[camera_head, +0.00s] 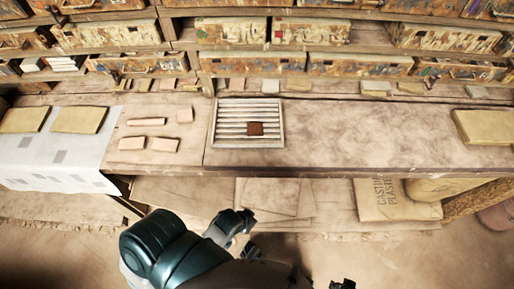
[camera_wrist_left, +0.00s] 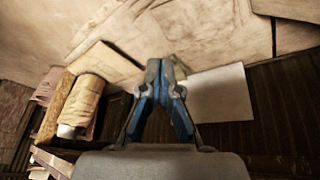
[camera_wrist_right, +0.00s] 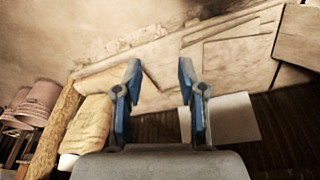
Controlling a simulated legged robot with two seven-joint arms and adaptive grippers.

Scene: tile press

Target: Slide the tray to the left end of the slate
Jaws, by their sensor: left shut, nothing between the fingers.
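The tray (camera_head: 214,135) is a pale, slatted, square frame standing on the brown worktop. A small dark red-brown tile (camera_head: 263,129) lies on its slats, right of the middle. The slate seems to be the wide brown slab (camera_head: 370,135), and the tray sits at its left end, close to the seam. My left gripper (camera_wrist_left: 160,64) is shut and empty in its wrist view. My right gripper (camera_wrist_right: 159,72) is open and empty in its wrist view. Neither wrist view shows the tray. In the head view my arm is low, in front of the worktop and apart from the tray.
Left of the tray lie several pinkish tiles (camera_head: 164,145) and a white cloth (camera_head: 60,160) with yellowish slabs (camera_head: 78,120). Another yellowish slab (camera_head: 485,126) is at the far right. Drawers (camera_head: 230,30) stand behind. A plaster bag (camera_head: 395,200) is below. The slab's middle is clear.

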